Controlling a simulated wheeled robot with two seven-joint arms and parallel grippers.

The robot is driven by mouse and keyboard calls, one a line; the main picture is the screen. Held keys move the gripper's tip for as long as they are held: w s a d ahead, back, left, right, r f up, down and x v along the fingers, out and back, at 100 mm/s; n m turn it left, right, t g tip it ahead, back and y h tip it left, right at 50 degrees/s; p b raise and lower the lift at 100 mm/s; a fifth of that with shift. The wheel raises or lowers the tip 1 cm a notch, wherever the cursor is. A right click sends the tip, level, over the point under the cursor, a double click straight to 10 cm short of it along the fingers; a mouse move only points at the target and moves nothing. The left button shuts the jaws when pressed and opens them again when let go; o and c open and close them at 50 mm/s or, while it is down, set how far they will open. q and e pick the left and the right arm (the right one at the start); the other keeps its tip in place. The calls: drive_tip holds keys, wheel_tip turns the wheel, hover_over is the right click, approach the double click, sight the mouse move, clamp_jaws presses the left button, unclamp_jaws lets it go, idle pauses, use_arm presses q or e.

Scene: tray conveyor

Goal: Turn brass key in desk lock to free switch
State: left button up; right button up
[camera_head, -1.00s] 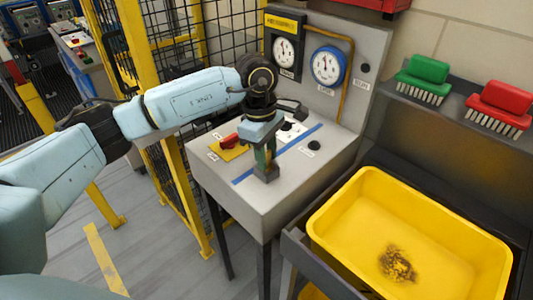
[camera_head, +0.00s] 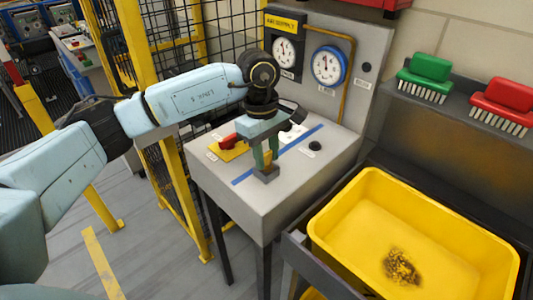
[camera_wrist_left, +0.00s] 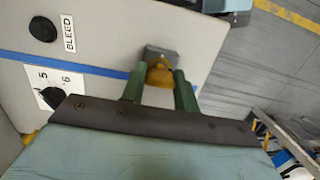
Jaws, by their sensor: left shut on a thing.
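The brass key (camera_wrist_left: 160,74) stands in a small grey lock block (camera_wrist_left: 153,53) on the desk top. The block also shows in the head view (camera_head: 266,174), near the desk's front edge. My left gripper (camera_head: 266,165) points down over the lock, shut on the key's head; its green fingers stand on either side of it in the left wrist view (camera_wrist_left: 159,90). The key's shaft is mostly hidden. A red switch (camera_head: 229,141) sits on a yellow plate (camera_head: 233,153) at the left of the desk top. My right gripper is not in view.
A blue strip (camera_head: 306,139) crosses the desk top behind the lock. A black knob (camera_head: 315,146) is at the right. Gauges (camera_head: 327,65) stand on the back panel. A yellow bin (camera_head: 345,215) is at the right, a yellow-framed fence (camera_head: 182,185) at the left.

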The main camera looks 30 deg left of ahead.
use_arm(q)
drive_tip(key=o, duration=1.2)
drive_tip(key=shift+c, duration=0.2)
wheel_tip(320, 180, up, 13)
drive_tip(key=a, duration=0.1)
drive_tip(key=shift+w+a+r, duration=0.15)
drive_tip(key=shift+w+a, duration=0.1)
drive_tip(key=shift+w, duration=0.05)
